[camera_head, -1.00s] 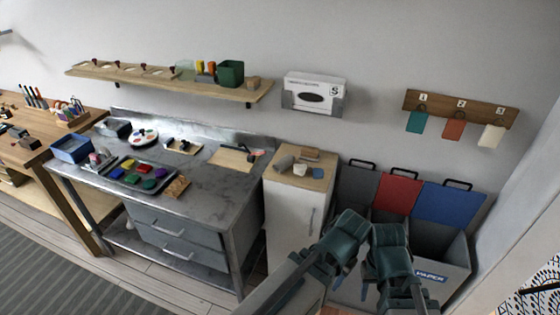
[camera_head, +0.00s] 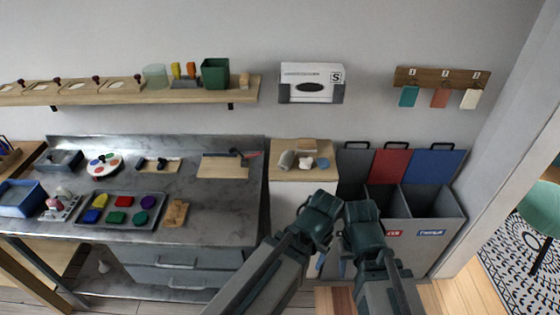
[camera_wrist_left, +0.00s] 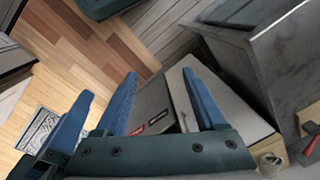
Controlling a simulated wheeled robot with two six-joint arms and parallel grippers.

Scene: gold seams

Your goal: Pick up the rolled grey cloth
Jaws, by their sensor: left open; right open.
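The rolled grey cloth (camera_head: 286,159) lies on the wooden top of the white cabinet (camera_head: 290,175), at its left side in the head view. My left gripper (camera_head: 320,262) is open and empty, lower than the cabinet top and to its right. Its blue fingers also show apart in the left wrist view (camera_wrist_left: 163,92). My right gripper (camera_head: 343,268) is open beside it, in front of the bins; its fingers are partly hidden. Both grippers are well apart from the cloth. I cannot make out the cloth in the left wrist view.
A white cup (camera_head: 305,162), a blue cloth-like item (camera_head: 322,163) and a wooden block (camera_head: 306,145) share the cabinet top. Bins (camera_head: 432,203) stand right. A box (camera_head: 312,83) hangs above the cabinet.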

